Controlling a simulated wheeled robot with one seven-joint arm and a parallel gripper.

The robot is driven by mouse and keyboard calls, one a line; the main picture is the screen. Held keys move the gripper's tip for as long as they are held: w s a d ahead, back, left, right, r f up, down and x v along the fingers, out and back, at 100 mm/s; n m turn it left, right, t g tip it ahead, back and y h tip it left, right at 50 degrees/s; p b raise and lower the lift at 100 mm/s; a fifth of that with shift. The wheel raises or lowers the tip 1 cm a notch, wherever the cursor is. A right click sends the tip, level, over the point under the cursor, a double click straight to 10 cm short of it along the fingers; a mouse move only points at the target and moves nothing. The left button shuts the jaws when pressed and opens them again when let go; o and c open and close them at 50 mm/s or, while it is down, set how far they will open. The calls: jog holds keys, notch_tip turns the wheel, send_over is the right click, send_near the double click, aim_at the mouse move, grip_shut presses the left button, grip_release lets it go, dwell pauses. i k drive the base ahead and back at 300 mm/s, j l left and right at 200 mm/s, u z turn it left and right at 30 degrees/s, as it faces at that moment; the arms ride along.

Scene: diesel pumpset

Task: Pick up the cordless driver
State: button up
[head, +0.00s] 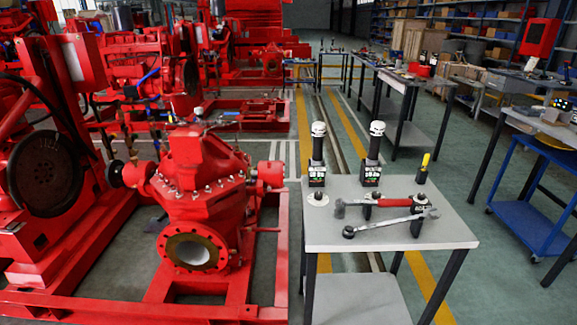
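The grey work table (345,240) at the right of centre in the head view holds several tools. Two upright black tools with white domed tops and green-marked bases stand at its back, a left one (317,160) and a right one (373,155). In front lie a long tool with a grey head and red handle (392,203) and a silver wrench-like tool (385,223). A small black block-like part (417,220) shows beside them, partly covered by the silver tool. I cannot tell for certain which of these is the cordless driver. My gripper is not in view.
A yellow-and-black hand tool (424,168) stands at the table's back right. A round flat part (318,198) lies at its left. A red pump (200,190) and frame stand close on the left. A blue cart (530,190) stands right, with clear floor between.

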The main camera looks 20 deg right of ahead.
aim_at(377, 128)
jog(key=i+l+u, duration=0.2)
jog(key=i, duration=0.3)
jog(key=i+l+u, duration=0.2)
jog(key=i, duration=0.25)
jog(key=i+l, duration=0.3)
jog(key=i+l+u, duration=0.1)
jog(key=i+l, duration=0.2)
jog(key=l, duration=0.15)
